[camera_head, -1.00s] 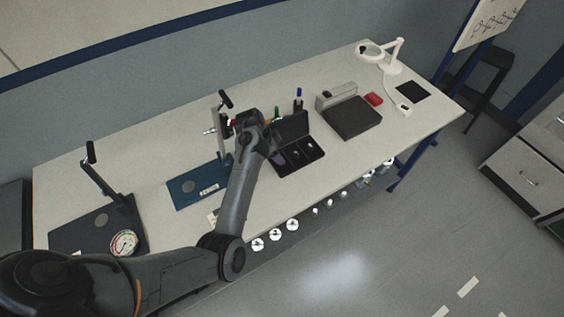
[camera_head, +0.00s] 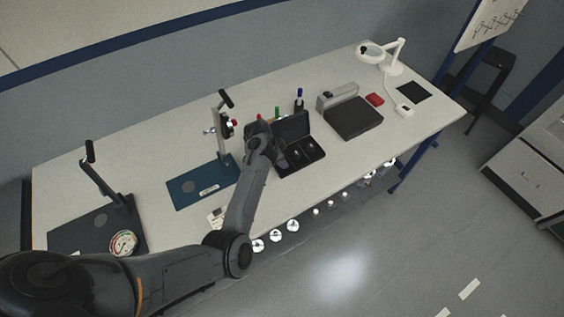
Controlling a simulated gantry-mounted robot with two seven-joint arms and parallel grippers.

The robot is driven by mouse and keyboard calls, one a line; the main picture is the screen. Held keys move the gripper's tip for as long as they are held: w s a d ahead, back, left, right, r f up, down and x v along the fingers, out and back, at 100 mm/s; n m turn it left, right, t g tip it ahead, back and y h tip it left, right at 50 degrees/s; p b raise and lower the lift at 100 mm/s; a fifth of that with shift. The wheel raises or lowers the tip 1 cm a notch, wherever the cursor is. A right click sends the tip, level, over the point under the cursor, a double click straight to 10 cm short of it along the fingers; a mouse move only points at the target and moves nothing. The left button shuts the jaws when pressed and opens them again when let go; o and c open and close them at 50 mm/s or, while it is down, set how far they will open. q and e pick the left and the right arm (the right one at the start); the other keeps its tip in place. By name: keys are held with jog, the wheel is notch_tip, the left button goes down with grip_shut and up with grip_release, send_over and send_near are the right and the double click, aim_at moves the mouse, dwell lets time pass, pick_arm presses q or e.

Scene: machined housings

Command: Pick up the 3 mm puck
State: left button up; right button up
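The black open case (camera_head: 289,173) stands mid-table with its lid raised at the back. Small pucks lie in its compartments; one light puck (camera_head: 296,153) shows near the middle. They are too small to tell which is the 3 mm puck. My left gripper (camera_head: 279,157) is over the left part of the case and hides the left compartment. Its fingers are dark against the dark case, so I cannot tell whether they are open or shut, or whether they touch a puck. My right gripper is not in view.
A blue-based stand (camera_head: 196,184) with an upright post is left of the case. A dark-based stand with a dial gauge (camera_head: 123,243) is farther left. A dark block (camera_head: 352,118), a red item (camera_head: 375,99) and a magnifier lamp (camera_head: 393,66) are to the right. Pens (camera_head: 298,98) stand behind.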

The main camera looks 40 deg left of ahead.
pick_arm(q)
grip_shut()
jog(key=shift+r, duration=0.15)
